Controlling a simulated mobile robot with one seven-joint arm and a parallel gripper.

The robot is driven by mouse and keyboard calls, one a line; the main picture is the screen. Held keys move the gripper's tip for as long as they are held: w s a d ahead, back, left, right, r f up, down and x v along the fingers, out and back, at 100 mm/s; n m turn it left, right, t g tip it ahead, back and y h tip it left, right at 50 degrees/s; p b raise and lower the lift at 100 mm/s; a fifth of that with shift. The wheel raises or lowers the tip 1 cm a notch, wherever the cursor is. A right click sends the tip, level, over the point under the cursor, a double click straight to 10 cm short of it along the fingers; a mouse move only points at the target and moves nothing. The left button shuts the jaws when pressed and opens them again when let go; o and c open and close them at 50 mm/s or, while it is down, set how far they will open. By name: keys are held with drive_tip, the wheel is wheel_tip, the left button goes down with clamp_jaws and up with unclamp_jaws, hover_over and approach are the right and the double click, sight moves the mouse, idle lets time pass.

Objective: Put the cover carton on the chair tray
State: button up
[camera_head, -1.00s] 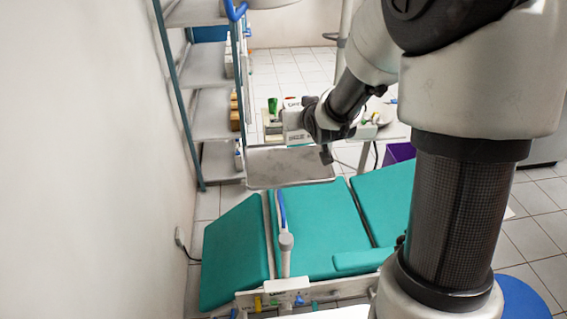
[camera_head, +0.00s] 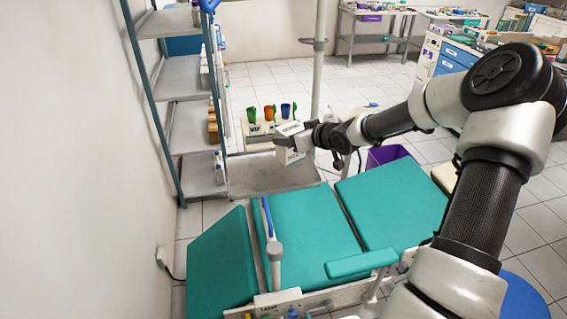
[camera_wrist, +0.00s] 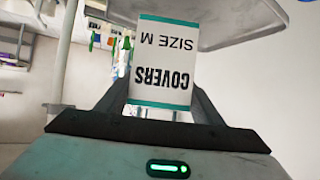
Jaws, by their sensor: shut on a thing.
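The cover carton (camera_wrist: 166,60) is white with teal bands and reads "COVERS SIZE M"; its lettering is upside down in the wrist view. My gripper (camera_wrist: 160,98) is shut on it, one dark finger on each side. In the head view the carton (camera_head: 291,155) is tilted and held in the air at the end of my arm, by the far right part of the chair tray. The chair tray (camera_head: 250,184) is a bare grey metal tray beyond the teal chair. Its underside or rim shows at the upper right of the wrist view (camera_wrist: 235,22).
A light stand (camera_head: 258,127) with orange, green and blue cups is just behind the carton. A vertical pole (camera_head: 318,70) rises behind my gripper. Metal shelves (camera_head: 190,125) stand at left. The teal chair (camera_head: 305,235) fills the front; a purple bin (camera_head: 388,156) is at right.

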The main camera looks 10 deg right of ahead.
sight(291, 153)
drive_tip(key=shift+f+b, duration=0.4)
drive_tip(key=shift+f, duration=2.85)
drive_tip(key=shift+f, duration=0.1)
drive_tip(key=o, duration=1.1)
drive_tip(key=p+v, duration=0.1)
drive_tip(key=v, duration=1.1)
drive_tip(key=shift+p, duration=0.4)
drive_tip(key=shift+s, duration=0.1)
